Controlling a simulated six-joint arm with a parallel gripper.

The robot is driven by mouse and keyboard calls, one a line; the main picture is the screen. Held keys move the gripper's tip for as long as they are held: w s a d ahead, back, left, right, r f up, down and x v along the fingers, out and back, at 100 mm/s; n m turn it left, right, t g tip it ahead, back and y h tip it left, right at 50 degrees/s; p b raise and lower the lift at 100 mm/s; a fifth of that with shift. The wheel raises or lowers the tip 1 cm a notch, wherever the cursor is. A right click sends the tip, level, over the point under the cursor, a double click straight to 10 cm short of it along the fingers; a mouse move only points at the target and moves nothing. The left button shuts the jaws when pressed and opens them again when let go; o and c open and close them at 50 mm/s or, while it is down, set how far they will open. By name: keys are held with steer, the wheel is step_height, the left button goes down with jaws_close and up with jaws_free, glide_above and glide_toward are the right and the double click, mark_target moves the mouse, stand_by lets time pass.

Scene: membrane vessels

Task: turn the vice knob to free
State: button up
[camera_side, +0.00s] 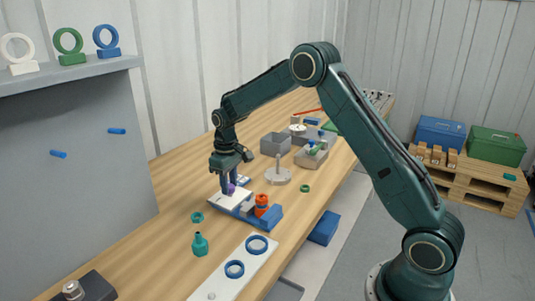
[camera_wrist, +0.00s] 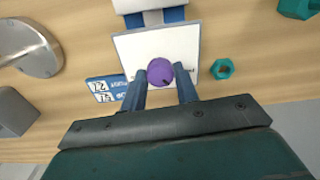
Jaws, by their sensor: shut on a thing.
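The purple round knob (camera_wrist: 160,70) sits over the white plate (camera_wrist: 128,45) of the vice. It has a small dark mark near its lower right edge. My gripper (camera_wrist: 161,78) is shut on the knob, one blue finger at each side. In the side view my gripper (camera_side: 231,187) points down at the white plate, and only a bit of purple shows beside the fingers. The vice's blue base (camera_side: 268,217) carries an orange-red part (camera_side: 261,204). A blue label (camera_wrist: 104,87) with white marks lies left of the knob; I cannot read it surely.
A teal bottle (camera_side: 200,245) and teal ring (camera_side: 197,217) stand near the vice. A grey disc with a post (camera_side: 278,176) and grey bins (camera_side: 275,144) are behind it. A white board with blue rings (camera_side: 222,283) lies in front. A grey panel (camera_side: 90,170) stands at left.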

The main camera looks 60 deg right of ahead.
mark_target(230, 186)
steer(key=n, duration=0.4)
stand_by(0.4)
steer(key=o, duration=1)
steer(key=shift+r, duration=0.15)
step_height(230, 186, up, 14)
steer(key=shift+f, duration=0.15)
